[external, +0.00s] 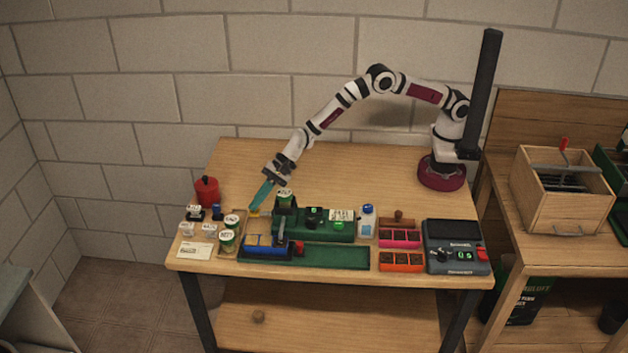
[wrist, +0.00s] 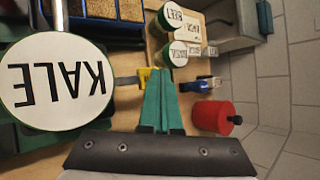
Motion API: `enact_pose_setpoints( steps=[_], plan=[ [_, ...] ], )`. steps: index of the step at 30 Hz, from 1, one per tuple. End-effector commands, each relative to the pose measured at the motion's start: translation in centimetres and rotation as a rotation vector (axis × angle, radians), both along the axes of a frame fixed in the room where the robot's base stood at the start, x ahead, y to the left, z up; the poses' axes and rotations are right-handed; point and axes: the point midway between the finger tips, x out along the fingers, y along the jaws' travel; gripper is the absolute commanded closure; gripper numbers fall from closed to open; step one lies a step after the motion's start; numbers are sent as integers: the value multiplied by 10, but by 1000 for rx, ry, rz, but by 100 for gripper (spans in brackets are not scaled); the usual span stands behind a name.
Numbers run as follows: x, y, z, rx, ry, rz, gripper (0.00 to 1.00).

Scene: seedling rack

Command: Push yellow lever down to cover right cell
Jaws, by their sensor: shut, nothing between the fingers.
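A small yellow piece (external: 254,213), which looks like the lever, is at the left end of the green equipment on the table. It also shows in the wrist view (wrist: 143,75), partly behind my fingers, with a grey bar running left from it. My gripper (external: 256,204) has teal fingers shut together, empty, pointing down at the yellow piece. Its tips (wrist: 160,72) overlap the piece in the wrist view; I cannot tell whether they touch. A blue tray (external: 266,252) has cells with brown and dark contents (wrist: 102,10); which one is the right cell is unclear.
A KALE-labelled pot (wrist: 55,80) stands close left of my fingers in the wrist view. A red canister (external: 207,190) and several white-labelled pots (external: 228,240) stand at the table's left. A green tray (external: 335,256) lies in front. The table's back is clear.

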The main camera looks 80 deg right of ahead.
Motion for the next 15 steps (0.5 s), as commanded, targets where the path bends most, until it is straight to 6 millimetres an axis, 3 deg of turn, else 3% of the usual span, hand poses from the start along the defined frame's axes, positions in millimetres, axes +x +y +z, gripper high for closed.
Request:
enact_pose_setpoints(
  steps=[15],
  plan=[
    [0,0,-7,0,1,0,100]
  ],
)
